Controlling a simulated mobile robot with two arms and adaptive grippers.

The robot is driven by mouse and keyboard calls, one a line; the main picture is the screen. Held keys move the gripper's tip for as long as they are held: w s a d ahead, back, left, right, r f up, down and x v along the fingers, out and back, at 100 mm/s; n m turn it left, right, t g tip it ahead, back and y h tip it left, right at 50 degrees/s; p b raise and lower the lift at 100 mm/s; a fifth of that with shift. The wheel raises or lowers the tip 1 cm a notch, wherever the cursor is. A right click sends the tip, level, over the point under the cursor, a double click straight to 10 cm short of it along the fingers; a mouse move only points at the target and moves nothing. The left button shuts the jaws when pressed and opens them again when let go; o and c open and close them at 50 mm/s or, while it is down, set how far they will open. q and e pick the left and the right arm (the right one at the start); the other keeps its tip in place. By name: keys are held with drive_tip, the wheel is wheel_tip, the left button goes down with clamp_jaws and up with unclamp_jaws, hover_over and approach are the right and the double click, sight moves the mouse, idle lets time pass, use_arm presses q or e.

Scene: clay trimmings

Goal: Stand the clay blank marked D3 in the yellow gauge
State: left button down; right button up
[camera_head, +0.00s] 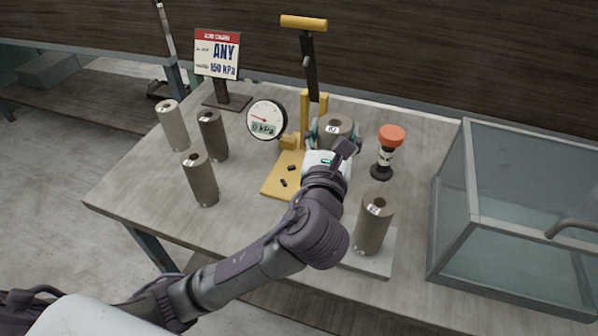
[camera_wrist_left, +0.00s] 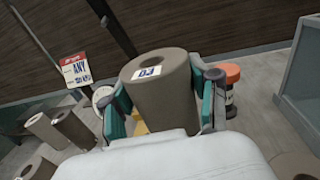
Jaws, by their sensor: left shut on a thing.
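The yellow gauge (camera_head: 278,184) stands at the back middle of the table, with a yellow base, upright posts, a lever with a yellow handle (camera_head: 304,23) and a round dial (camera_head: 266,119). My left gripper (camera_head: 334,140) is shut on a grey-brown hollow clay blank (camera_head: 336,125), held upright at the gauge's right side. In the left wrist view the held blank (camera_wrist_left: 158,98) sits between both fingers; its white label has blue characters that I cannot read surely. The arm hides its lower end, so I cannot tell whether it touches the base. My right gripper is not in view.
Three blanks (camera_head: 201,178) stand on the left of the table. Another blank (camera_head: 373,226) stands on a pale pad (camera_head: 378,262) at front right. An orange-capped bottle (camera_head: 387,152) is right of the gauge. A sign (camera_head: 217,55) stands behind; a glass tank (camera_head: 520,215) is far right.

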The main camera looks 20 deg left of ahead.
use_arm(q)
drive_tip(key=w+a+f+b, duration=0.1)
drive_tip(key=w+a+f, duration=0.6)
drive_tip(key=a+f, duration=0.2)
drive_tip(key=shift+f, duration=0.7)
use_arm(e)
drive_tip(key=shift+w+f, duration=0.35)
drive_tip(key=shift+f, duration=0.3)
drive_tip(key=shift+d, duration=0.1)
use_arm(q)
drive_tip(key=shift+c, duration=1.4)
unclamp_jaws()
drive_tip(key=shift+s+f, duration=0.1)
drive_tip(key=shift+f, duration=0.1)
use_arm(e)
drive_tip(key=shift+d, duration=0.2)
use_arm(q)
drive_tip(key=s+d+b, duration=0.1)
drive_tip(key=s, duration=1.1)
drive_tip(key=shift+d, duration=0.15)
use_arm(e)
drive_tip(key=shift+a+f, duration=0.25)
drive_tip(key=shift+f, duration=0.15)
